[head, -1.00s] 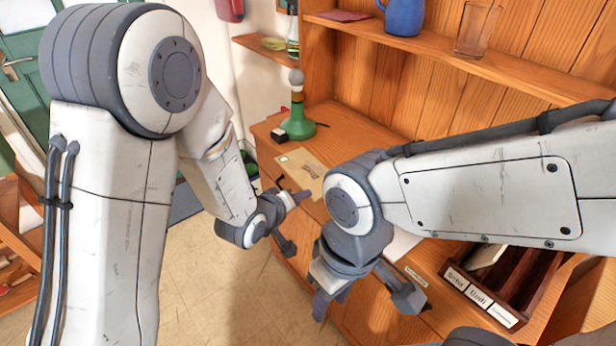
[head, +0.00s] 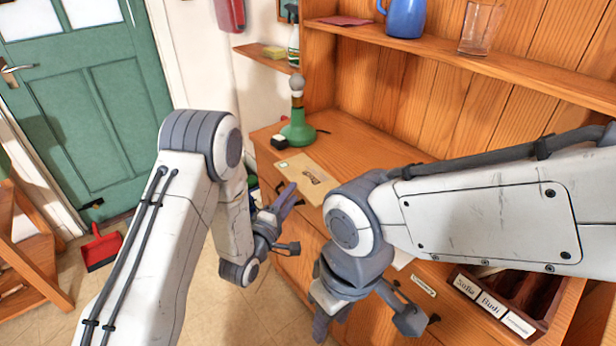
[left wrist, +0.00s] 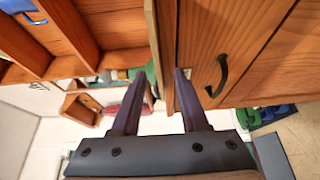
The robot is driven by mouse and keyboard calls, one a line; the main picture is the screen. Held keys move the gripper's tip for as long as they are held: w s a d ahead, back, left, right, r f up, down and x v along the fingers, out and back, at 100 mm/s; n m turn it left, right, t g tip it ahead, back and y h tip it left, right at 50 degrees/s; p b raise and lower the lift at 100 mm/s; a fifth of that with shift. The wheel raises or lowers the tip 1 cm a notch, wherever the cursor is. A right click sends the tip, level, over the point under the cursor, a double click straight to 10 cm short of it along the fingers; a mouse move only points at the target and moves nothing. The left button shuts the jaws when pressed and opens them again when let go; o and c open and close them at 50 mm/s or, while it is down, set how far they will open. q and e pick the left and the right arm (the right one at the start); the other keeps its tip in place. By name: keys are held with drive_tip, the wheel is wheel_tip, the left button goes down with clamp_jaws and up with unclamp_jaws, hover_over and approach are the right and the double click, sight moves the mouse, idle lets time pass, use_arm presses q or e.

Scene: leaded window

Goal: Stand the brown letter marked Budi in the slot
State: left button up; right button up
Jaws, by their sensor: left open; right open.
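The brown letter (head: 312,178) lies flat on the wooden counter, near its front edge, with dark writing I cannot read for sure. My left gripper (head: 290,222) is open at the counter's front edge beside the letter, with one finger higher than the other. In the left wrist view its fingers (left wrist: 157,78) are apart, with a pale edge between them; I cannot tell whether it is the letter or the counter. The dark wooden slot rack (head: 520,283) stands at lower right, with white labels, one reading Budi (head: 491,306). My right gripper (head: 366,325) is open and empty before the counter.
A shelf above holds a blue jug (head: 405,17) and a glass (head: 481,28). A white paper, partly hidden by my right arm, lies on the counter.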

sight(299, 184)
use_arm(q)
drive_tip(key=p+x, duration=0.1)
drive_tip(key=x, duration=0.4)
drive_tip(key=shift+r, duration=0.1)
clamp_jaws()
drive_tip(key=shift+r, duration=0.1)
